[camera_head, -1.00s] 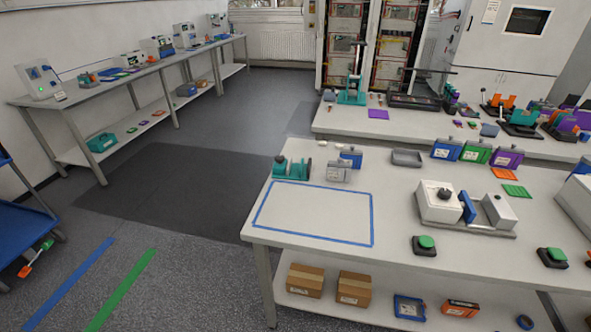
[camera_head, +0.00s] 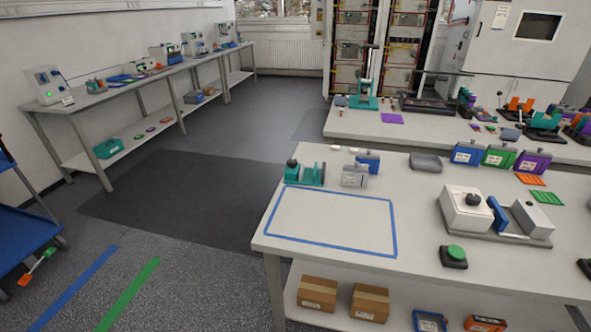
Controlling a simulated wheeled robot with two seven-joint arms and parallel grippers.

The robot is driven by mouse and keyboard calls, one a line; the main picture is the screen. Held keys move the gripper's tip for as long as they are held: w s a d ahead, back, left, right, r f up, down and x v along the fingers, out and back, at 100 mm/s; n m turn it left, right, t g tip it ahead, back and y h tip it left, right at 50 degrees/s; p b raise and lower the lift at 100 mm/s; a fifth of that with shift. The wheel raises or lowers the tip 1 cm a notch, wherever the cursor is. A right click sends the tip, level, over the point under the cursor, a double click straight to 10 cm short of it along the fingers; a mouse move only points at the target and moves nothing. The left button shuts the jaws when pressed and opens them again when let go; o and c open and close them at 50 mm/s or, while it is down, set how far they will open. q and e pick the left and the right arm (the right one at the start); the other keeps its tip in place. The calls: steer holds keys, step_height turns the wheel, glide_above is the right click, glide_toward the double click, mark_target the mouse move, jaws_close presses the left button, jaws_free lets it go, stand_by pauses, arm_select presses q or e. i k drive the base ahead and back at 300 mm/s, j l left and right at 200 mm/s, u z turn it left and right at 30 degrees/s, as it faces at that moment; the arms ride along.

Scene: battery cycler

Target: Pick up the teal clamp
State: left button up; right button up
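A teal clamp-like device (camera_head: 305,174) with a dark knob at its left end sits on the near white table, at its back left corner. It stands just behind the blue taped rectangle (camera_head: 333,250). Another teal device, an upright press with a tall lever (camera_head: 363,101), stands on the table farther back. Neither of my grippers shows in the head view.
The near table (camera_head: 420,215) also bears a grey block (camera_head: 354,177), a blue bin (camera_head: 367,161), a grey tray (camera_head: 425,163), a white machine (camera_head: 466,209) and a green button (camera_head: 455,253). The taped rectangle is empty. Open floor (camera_head: 165,195) lies left of the table.

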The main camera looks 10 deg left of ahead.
mark_target(305, 171)
steer(key=i+j, duration=0.2)
steer(key=j, duration=0.25)
steer(key=i+j+z, duration=0.1)
steer(key=i+j, duration=0.15)
steer(key=j, duration=0.2)
steer(key=i+j, duration=0.2)
steer(key=j, duration=0.3)
steer(key=i+j+z, duration=0.15)
steer(key=j, duration=0.3)
steer(key=i+j, duration=0.25)
steer(key=j, duration=0.25)
steer(key=i+j+z, duration=0.1)
steer(key=j, duration=0.4)
steer(key=i+j, duration=0.2)
steer(key=j, duration=0.3)
steer(key=i+j+z, duration=0.1)
steer(key=j, duration=0.4)
steer(key=i, duration=0.1)
